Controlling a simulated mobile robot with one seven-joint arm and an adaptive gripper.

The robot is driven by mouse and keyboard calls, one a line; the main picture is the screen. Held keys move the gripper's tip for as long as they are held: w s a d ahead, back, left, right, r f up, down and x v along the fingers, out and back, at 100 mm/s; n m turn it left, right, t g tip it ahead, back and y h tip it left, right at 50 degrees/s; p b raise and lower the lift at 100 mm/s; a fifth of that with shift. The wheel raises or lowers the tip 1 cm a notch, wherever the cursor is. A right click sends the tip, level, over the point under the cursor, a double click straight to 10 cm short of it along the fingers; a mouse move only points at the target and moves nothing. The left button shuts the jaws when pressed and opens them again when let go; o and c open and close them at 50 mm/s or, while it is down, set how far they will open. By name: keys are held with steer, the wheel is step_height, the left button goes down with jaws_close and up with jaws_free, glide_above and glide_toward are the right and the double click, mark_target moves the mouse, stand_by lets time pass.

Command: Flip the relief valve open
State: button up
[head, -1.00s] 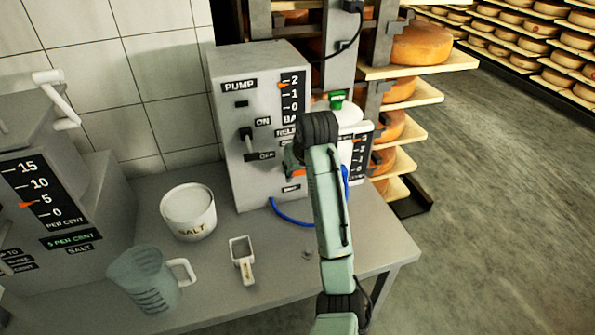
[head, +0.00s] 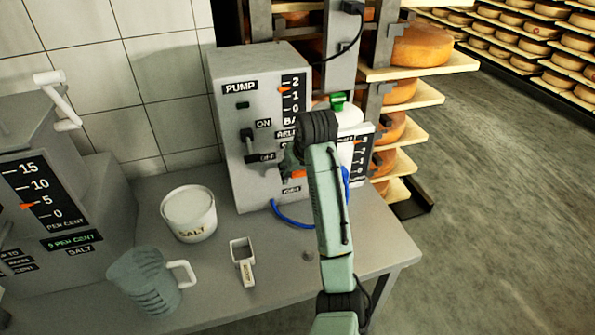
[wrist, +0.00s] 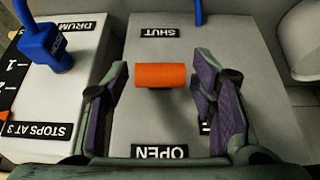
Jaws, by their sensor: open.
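The relief valve handle (wrist: 152,76) is an orange cylinder on the grey panel of the pump box (head: 239,178). In the wrist view it lies between the SHUT label (wrist: 160,32) and the OPEN label (wrist: 160,151), somewhat closer to SHUT. My gripper (wrist: 160,88) is open, with one finger on each side of the handle; the right finger is very near its end, and I cannot tell if they touch. In the head view my gripper (head: 288,168) is at the box front, and my arm hides much of the valve.
The pump's ON/OFF switch (head: 248,141) is left of my gripper. A blue hose (head: 290,222) runs below it. The salt tub (head: 189,215), scoop (head: 243,262) and jug (head: 147,281) stand on the table (head: 215,297). A blue tap (wrist: 46,45) shows left in the wrist view.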

steer(key=v, duration=1.2)
